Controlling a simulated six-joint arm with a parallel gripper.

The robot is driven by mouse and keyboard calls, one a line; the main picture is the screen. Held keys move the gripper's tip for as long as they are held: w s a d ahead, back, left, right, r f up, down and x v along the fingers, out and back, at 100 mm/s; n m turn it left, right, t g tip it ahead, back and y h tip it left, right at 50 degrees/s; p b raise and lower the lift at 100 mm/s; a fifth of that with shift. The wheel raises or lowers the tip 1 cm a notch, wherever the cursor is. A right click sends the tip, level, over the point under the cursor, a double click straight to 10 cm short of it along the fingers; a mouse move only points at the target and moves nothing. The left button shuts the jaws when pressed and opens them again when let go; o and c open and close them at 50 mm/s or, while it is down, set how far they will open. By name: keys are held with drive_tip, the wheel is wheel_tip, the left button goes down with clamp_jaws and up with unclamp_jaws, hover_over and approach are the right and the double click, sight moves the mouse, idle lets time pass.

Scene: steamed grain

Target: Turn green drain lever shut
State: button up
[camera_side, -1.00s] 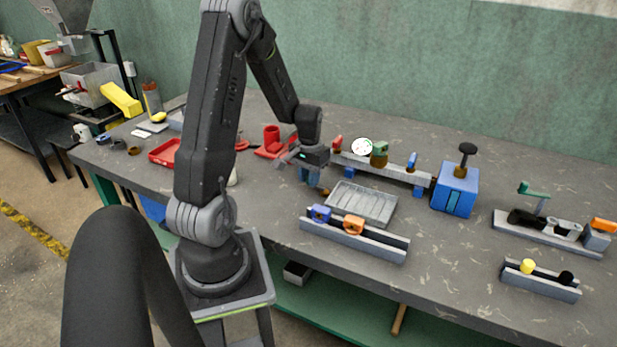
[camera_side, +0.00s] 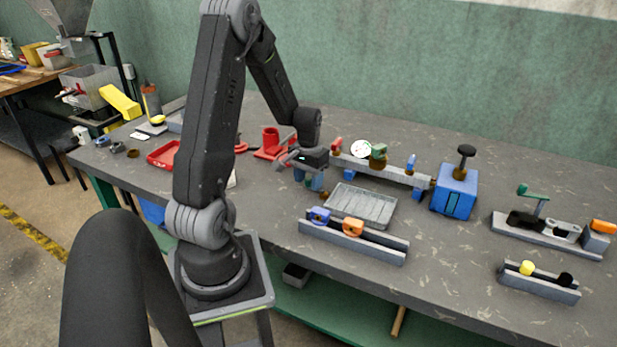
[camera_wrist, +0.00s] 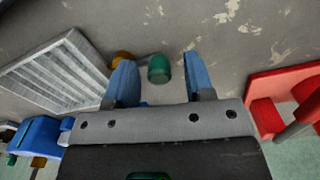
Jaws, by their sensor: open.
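The green lever end (camera_wrist: 159,69) shows in the wrist view as a green cylinder on a short grey stem. The stem runs left to a brass fitting (camera_wrist: 122,58) beside the ribbed grey tray. The brass fitting also shows in the side view (camera_side: 325,195), at the tray's left end. My gripper (camera_wrist: 160,80) is open, with one blue finger on each side of the green end. Bare gaps show between the green end and both fingers. In the side view my gripper (camera_side: 310,183) is low over the bench, and the green lever is mostly hidden by it.
The ribbed tray (camera_side: 362,206) lies right of my gripper. A grey rail (camera_side: 360,245) with blue and orange pieces stands in front of it. A manifold bar (camera_side: 395,175) with a gauge is behind. A red stand (camera_side: 268,154) is behind left of my gripper.

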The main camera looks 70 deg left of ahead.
sight(308, 178)
wheel_tip(308, 178, up, 14)
idle(0.5)
drive_tip(key=shift+f, duration=0.1)
drive_tip(key=s+d+r+m+t, duration=0.2)
drive_tip(key=d, duration=0.7)
drive_tip(key=s+d+r+m+t, duration=0.1)
drive_tip(key=s+d+r+m, duration=0.1)
drive_tip(key=d, duration=0.8)
drive_tip(key=s+d+r+m+t, duration=0.2)
drive_tip(key=d+r+m, duration=0.1)
drive_tip(key=d, duration=0.6)
drive_tip(key=shift+d+r+t, duration=0.25)
drive_tip(key=shift+d+t, duration=0.05)
drive_tip(key=shift+d, duration=0.05)
